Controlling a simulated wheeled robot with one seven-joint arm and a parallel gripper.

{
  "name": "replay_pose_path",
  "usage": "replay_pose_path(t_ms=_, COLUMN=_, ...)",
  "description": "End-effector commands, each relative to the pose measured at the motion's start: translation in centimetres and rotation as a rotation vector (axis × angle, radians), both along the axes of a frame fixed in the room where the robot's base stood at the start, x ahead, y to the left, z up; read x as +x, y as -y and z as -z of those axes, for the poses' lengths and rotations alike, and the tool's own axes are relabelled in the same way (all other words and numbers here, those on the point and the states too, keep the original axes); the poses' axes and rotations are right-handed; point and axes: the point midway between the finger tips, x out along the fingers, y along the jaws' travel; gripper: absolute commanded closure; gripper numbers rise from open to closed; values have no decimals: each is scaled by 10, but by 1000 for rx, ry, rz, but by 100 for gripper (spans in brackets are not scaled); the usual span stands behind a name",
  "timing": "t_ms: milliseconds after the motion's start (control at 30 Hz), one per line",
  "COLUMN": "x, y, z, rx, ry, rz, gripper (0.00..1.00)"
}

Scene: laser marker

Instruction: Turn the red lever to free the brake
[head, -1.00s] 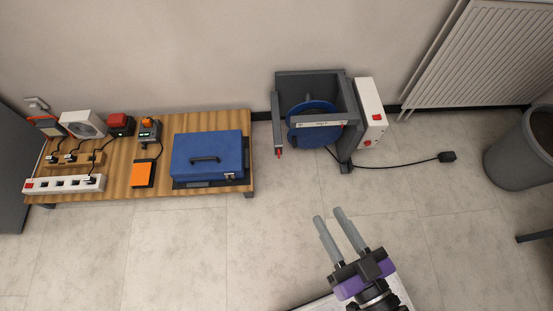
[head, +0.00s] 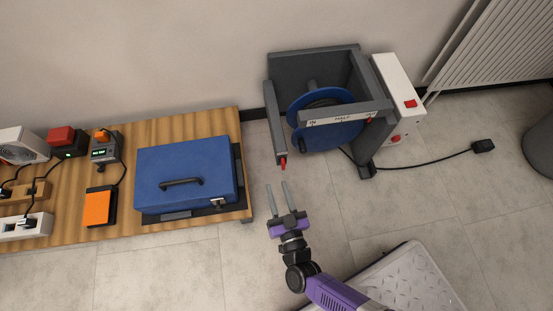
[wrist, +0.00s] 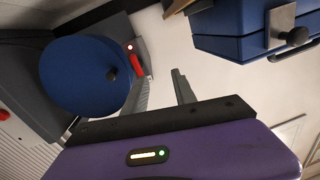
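The red lever (head: 283,162) sits at the front end of a grey arm on the left side of the grey machine frame (head: 310,62). In the wrist view the red lever (wrist: 136,63) shows beside a small red-lit dot, near the fingertips. The blue drum (head: 345,135) sits inside the frame; it fills the left of the wrist view (wrist: 75,75). My gripper (head: 277,185) is open and empty, just in front of the lever, with its fingers pointing at it. The fingers appear apart from the lever.
A wooden table (head: 190,122) on the left carries a blue case (head: 165,160), an orange pad (head: 99,207) and small devices. A white box (head: 395,92) with red controls stands right of the frame, its cable running to a black plug (head: 484,146).

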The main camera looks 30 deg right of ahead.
Motion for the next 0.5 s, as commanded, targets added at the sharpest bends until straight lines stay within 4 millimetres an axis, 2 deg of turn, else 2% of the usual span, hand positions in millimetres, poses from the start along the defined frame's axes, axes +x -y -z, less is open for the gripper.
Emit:
replay_pose_path(t_ms=100, x=-12, y=24, z=17, rx=-67, ry=-38, rz=75, gripper=67)
replay_pose_path(t_ms=267, x=-10, y=32, z=10, rx=-116, ry=-24, rz=109, gripper=67)
replay_pose_path(t_ms=500, x=21, y=41, z=12, rx=-118, ry=-23, rz=107, gripper=67)
